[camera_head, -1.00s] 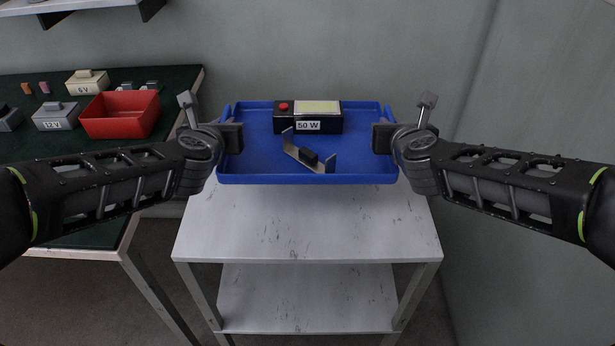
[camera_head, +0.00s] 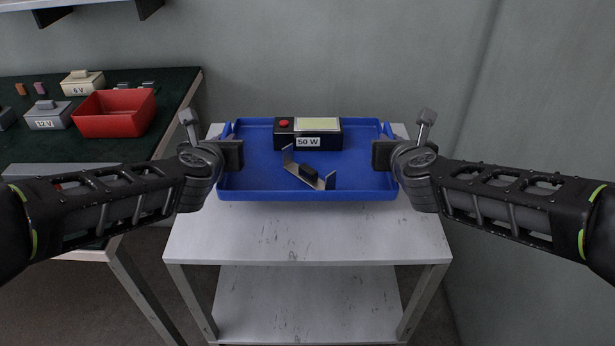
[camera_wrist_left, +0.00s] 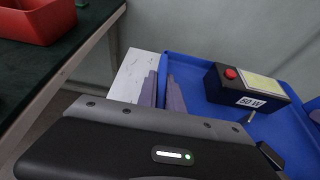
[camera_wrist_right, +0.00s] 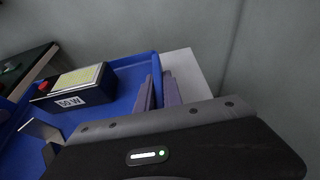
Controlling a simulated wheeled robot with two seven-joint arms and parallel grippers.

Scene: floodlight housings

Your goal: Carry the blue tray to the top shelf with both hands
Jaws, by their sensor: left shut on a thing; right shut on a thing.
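The blue tray (camera_head: 260,185) is held level between my two grippers, over the white top shelf (camera_head: 300,240) of a small rack. I cannot tell whether its underside touches the shelf. My left gripper (camera_head: 232,154) is shut on the tray's left side wall. My right gripper (camera_head: 382,155) is shut on its right side wall. The tray also shows in the left wrist view (camera_wrist_left: 210,118) and right wrist view (camera_wrist_right: 125,105).
A dark green table (camera_head: 180,100) stands at the left with a red bin (camera_head: 112,118), a grey 12 V box (camera_head: 48,118) and a cream 6 V box (camera_head: 82,86). A wall shelf (camera_head: 75,8) is at top left. A lower white shelf (camera_head: 310,300) lies below; walls stand behind and right.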

